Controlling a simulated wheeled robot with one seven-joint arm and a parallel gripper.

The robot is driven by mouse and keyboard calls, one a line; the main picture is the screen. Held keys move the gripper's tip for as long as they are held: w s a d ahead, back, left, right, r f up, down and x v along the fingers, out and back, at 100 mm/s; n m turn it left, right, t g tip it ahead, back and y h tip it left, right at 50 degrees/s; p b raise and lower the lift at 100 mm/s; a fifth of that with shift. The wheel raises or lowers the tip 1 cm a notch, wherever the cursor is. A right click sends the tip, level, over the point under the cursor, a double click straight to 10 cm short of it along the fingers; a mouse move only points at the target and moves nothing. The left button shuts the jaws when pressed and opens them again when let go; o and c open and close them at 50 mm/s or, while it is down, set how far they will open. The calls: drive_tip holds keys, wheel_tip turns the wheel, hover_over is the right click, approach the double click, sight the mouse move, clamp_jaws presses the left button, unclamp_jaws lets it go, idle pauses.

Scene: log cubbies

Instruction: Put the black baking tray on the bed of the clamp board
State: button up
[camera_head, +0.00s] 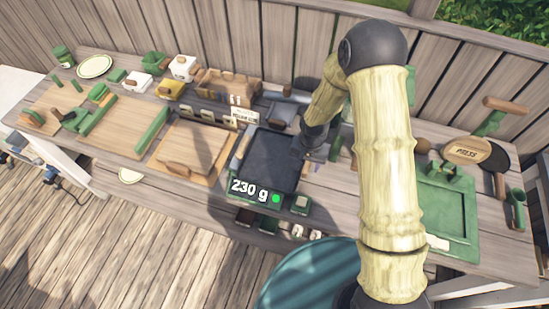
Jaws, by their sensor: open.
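A black, flat rectangular thing (270,160), which looks like the baking tray, lies on a scale in the middle of the bench. The scale's green display (256,192) reads 230 g with a green dot. A light wooden board with green bars along both sides looks like the clamp board (126,124); it is left of the tray, and its bed between the bars looks bare. My gripper (314,153) is at the tray's right edge, low over the bench. It is open. Its fingertips are small and partly hidden, so I cannot tell whether it touches the tray.
A wooden board with a handle (190,150) lies between the clamp board and the scale. A bin (228,85) and small boxes stand behind. A green tray (442,212) and a round "PRESS" board (467,151) are at the right. A teal round surface (305,280) is below.

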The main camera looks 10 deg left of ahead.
clamp_jaws()
drive_tip(key=shift+r, duration=0.1)
drive_tip(key=shift+w+r+b, duration=0.1)
drive_tip(key=shift+r+b, duration=0.25)
drive_tip(key=shift+r, duration=0.25)
wheel_tip(320, 180, up, 9)
drive_tip(key=shift+f+b, duration=0.15)
drive_tip(key=shift+b, duration=1)
